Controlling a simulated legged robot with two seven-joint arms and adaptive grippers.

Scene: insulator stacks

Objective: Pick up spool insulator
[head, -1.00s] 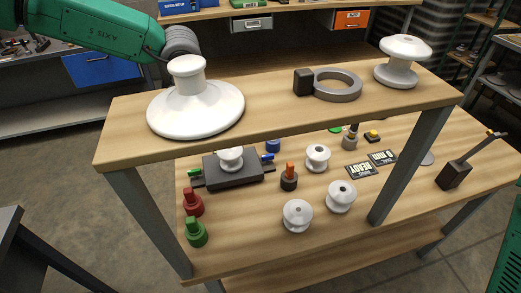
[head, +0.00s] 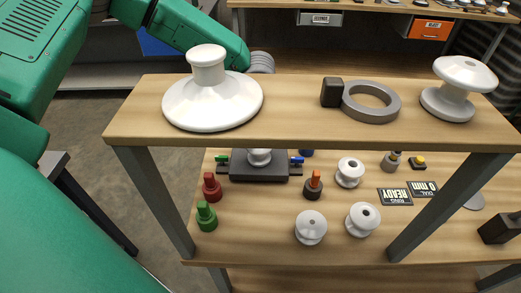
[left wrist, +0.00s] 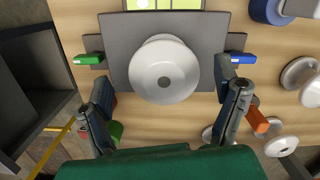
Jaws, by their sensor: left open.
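A white spool insulator (left wrist: 163,70) with a dark centre hole sits on a dark grey fixture block (left wrist: 116,58) in the left wrist view. It also shows in the head view (head: 259,157), its top cut off by the upper shelf's front edge. My left gripper (left wrist: 165,92) is open, its fingers left and right of this spool with gaps between, empty. In the head view my left arm reaches behind the upper shelf and its fingers are hidden. Other white spools (head: 350,172), (head: 311,227) and (head: 363,218) stand on the lower table. My right gripper is not in view.
The upper shelf (head: 290,135) overhangs the work area, carrying a wide white insulator (head: 212,100), a grey ring (head: 371,101) and another white insulator (head: 458,88). Red (head: 212,187) and green (head: 206,216) knobs and an orange-topped part (head: 313,184) stand near the fixture.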

